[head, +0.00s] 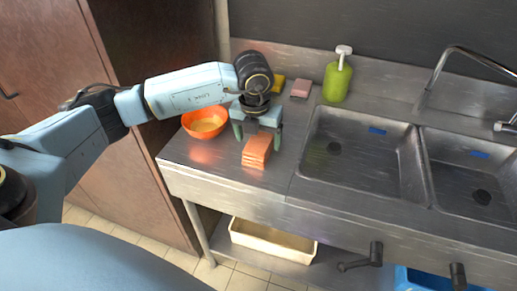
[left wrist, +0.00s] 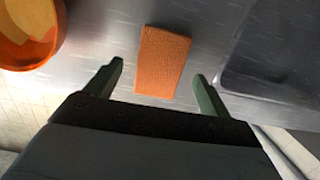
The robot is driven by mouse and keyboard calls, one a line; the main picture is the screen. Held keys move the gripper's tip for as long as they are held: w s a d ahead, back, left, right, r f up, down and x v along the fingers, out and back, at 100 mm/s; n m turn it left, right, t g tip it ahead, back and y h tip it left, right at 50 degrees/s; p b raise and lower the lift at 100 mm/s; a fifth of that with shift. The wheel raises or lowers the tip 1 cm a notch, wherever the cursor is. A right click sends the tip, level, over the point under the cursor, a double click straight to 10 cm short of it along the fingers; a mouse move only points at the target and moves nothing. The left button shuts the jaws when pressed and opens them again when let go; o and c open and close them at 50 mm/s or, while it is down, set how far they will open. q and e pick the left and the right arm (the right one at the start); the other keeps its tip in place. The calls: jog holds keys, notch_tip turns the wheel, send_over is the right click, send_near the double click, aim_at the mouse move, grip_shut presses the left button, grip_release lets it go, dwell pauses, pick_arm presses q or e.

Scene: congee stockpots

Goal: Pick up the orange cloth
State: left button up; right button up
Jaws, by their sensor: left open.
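The orange cloth (head: 257,150) is a folded, layered block on the steel counter, left of the sinks. It also shows in the left wrist view (left wrist: 163,62), upright in the picture and between the lines of the two fingers. My left gripper (head: 257,137) is open and empty, pointing down over the counter just behind the cloth. In the left wrist view its green fingertips (left wrist: 160,72) stand apart on either side of the cloth's near end, touching nothing that I can see. My right gripper is not in view.
An orange bowl (head: 205,122) with yellowish contents stands close left of the gripper. A yellow sponge (head: 278,84), a pink block (head: 300,88) and a green soap bottle (head: 337,80) stand at the back. Two sink basins (head: 360,150) lie right.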

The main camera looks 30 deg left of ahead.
aim_at(258, 143)
pick_arm(q)
jog(key=f, duration=0.3)
jog(key=shift+w+a+f, duration=0.1)
jog(key=shift+w+f, duration=0.1)
jog(key=shift+w, duration=0.05)
jog(key=shift+c, duration=0.3)
jog(key=c, duration=1)
jog(key=shift+r, duration=0.1)
notch_tip(258, 143, up, 10)
